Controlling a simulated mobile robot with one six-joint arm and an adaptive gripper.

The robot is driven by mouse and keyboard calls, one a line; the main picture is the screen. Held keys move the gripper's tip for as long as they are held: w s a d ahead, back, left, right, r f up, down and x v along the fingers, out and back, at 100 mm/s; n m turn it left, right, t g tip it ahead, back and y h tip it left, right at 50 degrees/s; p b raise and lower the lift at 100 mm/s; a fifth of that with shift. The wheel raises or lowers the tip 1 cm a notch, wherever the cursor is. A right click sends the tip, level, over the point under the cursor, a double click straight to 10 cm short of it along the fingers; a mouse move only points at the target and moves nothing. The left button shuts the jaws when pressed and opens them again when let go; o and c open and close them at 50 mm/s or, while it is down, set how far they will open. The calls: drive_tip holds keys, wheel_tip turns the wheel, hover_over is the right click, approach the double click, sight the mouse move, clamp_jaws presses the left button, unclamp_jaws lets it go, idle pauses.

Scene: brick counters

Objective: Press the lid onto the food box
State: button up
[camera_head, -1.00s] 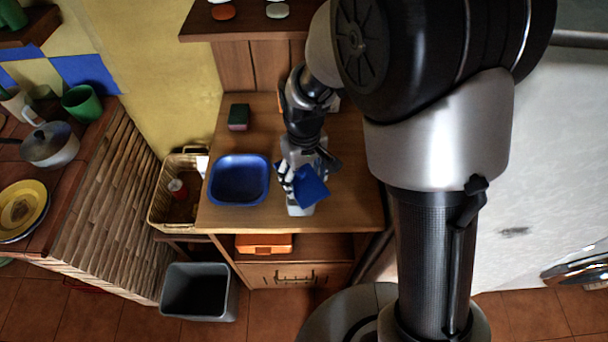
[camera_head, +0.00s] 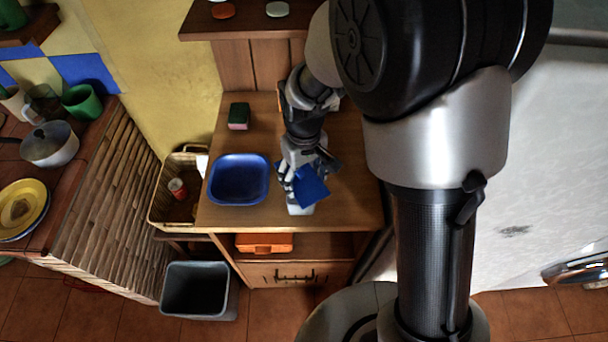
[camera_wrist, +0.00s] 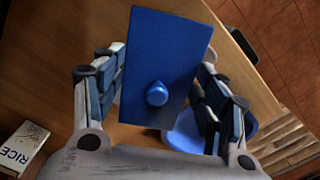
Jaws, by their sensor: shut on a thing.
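The blue lid (camera_wrist: 150,50) is a flat rectangular plate with a round knob (camera_wrist: 157,93). My gripper (camera_wrist: 160,85) is shut on it, with one finger along each long side. In the head view my gripper (camera_head: 304,172) is over the front right of the wooden counter, with the lid (camera_head: 311,187) looking tilted there. A pale block (camera_head: 300,209) shows just below the lid; it may be the food box, but most of it is hidden. I cannot tell whether the lid touches it.
A blue dish (camera_head: 239,180) stands close to the left of my gripper, and a green and pink sponge (camera_head: 239,116) lies behind it. A RICE box (camera_wrist: 20,146) lies at the wrist view's lower left. A basket (camera_head: 164,205) and grey bin (camera_head: 199,291) are left of the counter.

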idle(0.4)
drive_tip(key=o, duration=1)
drive_tip(key=shift+o, duration=0.3)
drive_tip(key=shift+o, duration=1.1)
drive_tip(key=shift+r+p, duration=2.9)
drive_tip(key=shift+r, duration=0.65)
drive_tip(key=shift+c, duration=0.4)
